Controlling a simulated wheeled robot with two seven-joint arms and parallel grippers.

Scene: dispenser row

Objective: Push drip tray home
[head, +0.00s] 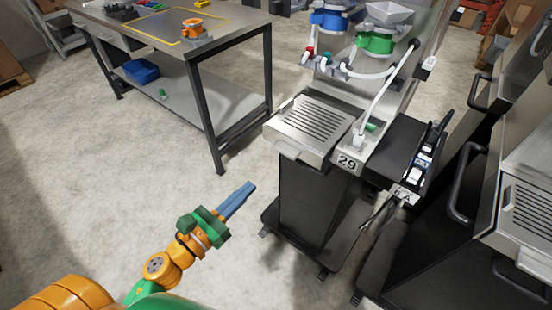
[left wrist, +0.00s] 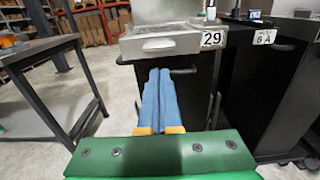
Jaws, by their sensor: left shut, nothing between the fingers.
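The drip tray (head: 312,119) is a steel slotted tray on top of the dark cabinet marked 29, below the blue and green dispensers. Its front with a handle faces me and also shows in the left wrist view (left wrist: 160,46). I cannot tell how far it sticks out. My left gripper (head: 250,187) has blue fingers and a green body. It is shut and empty, in front of and below the tray, apart from it. In the left wrist view its fingers (left wrist: 159,74) point toward the cabinet under the tray. My right gripper is not in view.
A steel workbench (head: 232,40) stands at the upper left with an orange item (head: 194,29) on it. A blue bin (head: 141,71) sits on its lower shelf. Dark cabinets with bar handles (head: 461,180) stand at the right. The floor (head: 120,180) left of the tray cabinet is clear.

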